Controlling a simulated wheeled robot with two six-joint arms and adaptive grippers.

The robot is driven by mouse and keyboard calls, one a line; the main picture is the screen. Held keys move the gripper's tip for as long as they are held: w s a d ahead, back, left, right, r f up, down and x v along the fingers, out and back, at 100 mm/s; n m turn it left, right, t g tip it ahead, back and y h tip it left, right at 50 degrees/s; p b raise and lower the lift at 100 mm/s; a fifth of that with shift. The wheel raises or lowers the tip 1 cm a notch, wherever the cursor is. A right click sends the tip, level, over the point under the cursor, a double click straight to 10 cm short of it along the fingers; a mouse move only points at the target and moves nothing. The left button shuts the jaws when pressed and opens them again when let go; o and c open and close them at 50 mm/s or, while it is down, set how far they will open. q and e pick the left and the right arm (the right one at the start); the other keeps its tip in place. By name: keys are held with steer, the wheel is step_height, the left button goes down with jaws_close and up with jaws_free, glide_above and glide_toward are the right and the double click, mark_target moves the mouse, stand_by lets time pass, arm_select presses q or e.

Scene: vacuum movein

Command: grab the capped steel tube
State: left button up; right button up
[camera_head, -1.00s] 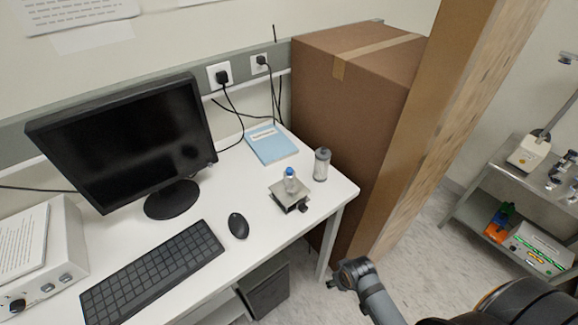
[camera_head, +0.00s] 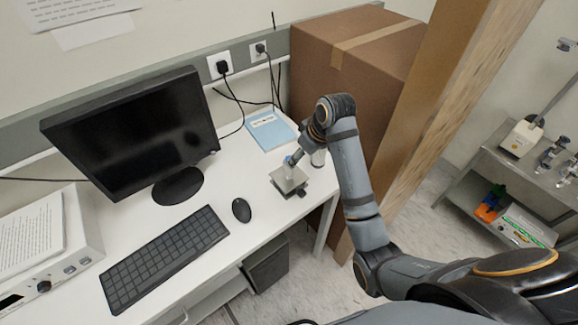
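A small blue-capped tube (camera_head: 289,161) stands on a small square raised platform (camera_head: 289,182) on the white desk; only a bit of its blue cap shows. A grey cylinder with a pale label (camera_head: 319,158) stands on the desk just right of it, mostly hidden behind my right arm. I cannot tell for sure which of the two is the steel tube. My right gripper (camera_head: 295,157) points down and left at the blue cap, very close to it. Its fingers are too small and covered to show whether they are open or touching. My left gripper is not in view.
A monitor (camera_head: 130,130), keyboard (camera_head: 165,258) and mouse (camera_head: 241,210) stand on the desk's left and middle. A blue booklet (camera_head: 270,131) lies behind the platform. A large cardboard box (camera_head: 345,60) stands close to the desk's right end. A metal cart (camera_head: 470,195) is at far right.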

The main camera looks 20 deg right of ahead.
steer(key=w+f+p, duration=0.1)
steer(key=w+a+f+p, duration=0.1)
steer(key=f, duration=0.1)
steer(key=w+a+f+p, duration=0.1)
steer(key=w+f+p, duration=0.1)
steer(key=shift+f, duration=0.2)
steer(key=shift+x, duration=1.2)
steer(key=shift+f, duration=0.25)
jaws_close()
steer(key=shift+r, duration=0.1)
